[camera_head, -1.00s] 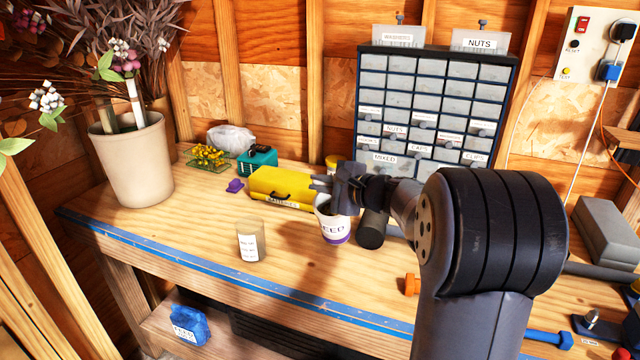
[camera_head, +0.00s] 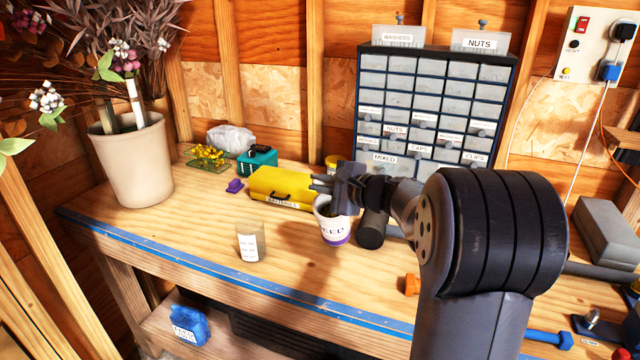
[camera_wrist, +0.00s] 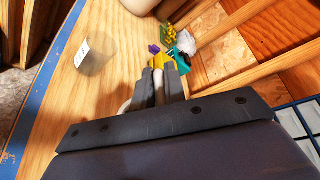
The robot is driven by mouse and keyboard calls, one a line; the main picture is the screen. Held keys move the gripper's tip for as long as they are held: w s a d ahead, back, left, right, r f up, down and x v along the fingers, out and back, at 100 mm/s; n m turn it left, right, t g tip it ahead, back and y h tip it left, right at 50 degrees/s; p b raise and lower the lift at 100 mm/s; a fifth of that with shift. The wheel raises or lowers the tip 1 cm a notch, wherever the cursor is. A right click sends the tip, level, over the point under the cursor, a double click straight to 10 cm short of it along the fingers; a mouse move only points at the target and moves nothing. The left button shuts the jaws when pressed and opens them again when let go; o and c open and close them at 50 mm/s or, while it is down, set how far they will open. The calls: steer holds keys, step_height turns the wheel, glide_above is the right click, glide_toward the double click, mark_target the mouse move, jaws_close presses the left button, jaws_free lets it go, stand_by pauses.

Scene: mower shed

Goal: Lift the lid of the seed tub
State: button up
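The seed tub (camera_head: 335,232) is a white tub with a purple band at its base and a partly hidden dark label. It stands upright on the workbench. My gripper (camera_head: 322,184) is just above and across its top, with the fingers pointing left. The arm and gripper hide much of the tub's top, and I cannot make out the lid. In the wrist view the two fingers (camera_wrist: 160,88) are parallel with a narrow gap, and a pale strip shows between them. I cannot see anything clearly held.
A yellow batteries case (camera_head: 283,187) lies behind left of the tub. A dark cylinder (camera_head: 371,229) stands close at its right. A labelled clear jar (camera_head: 248,242) is at front left, with bare bench around it. A drawer cabinet (camera_head: 435,105) stands behind.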

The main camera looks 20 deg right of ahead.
steer(key=o, duration=0.4)
steer(key=shift+s, duration=0.1)
steer(key=b+v, duration=0.2)
steer(key=v, duration=0.8)
steer(key=shift+s+d+r+b, duration=0.15)
steer(key=shift+s+r+b, duration=0.1)
steer(key=shift+s+b, duration=0.1)
